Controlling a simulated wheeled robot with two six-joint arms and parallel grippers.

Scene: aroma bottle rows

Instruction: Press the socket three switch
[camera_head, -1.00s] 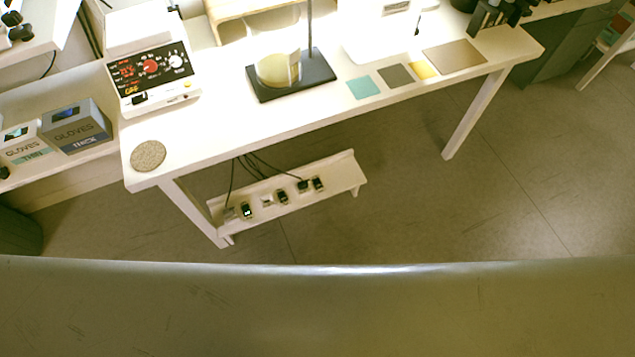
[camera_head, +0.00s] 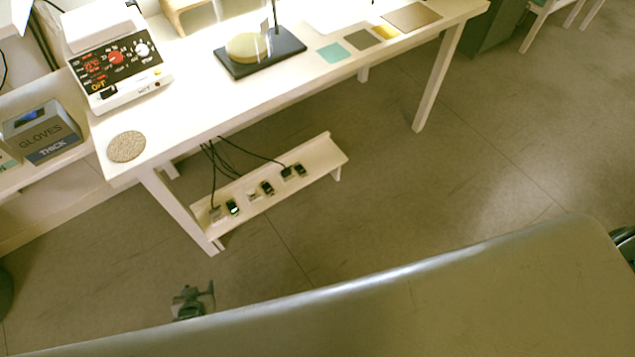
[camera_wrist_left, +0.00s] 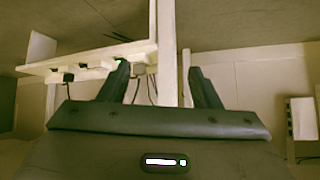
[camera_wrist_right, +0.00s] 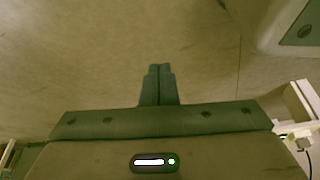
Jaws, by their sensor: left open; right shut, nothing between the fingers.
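A low white shelf (camera_head: 322,152) under the table carries a row of small sockets and dark switches. The left switch (camera_head: 233,207) has a lit display; a middle switch (camera_head: 267,188) and a right switch (camera_head: 300,169) stand along the row. Their number labels are too small to read. My left gripper (camera_head: 194,292) is open and empty, in front of the shelf's left end and apart from it. In the left wrist view the shelf (camera_wrist_left: 90,62) shows beyond the left gripper's fingers (camera_wrist_left: 159,68). My right gripper (camera_wrist_right: 158,69) is shut and empty, over bare floor.
The white table (camera_head: 195,112) stands above the shelf, with its front leg (camera_head: 180,208) near the left end. Black cables (camera_head: 212,165) hang to the sockets. A hotplate device (camera_head: 120,62) and a glove box (camera_head: 42,132) are at left. Floor right of the shelf is clear.

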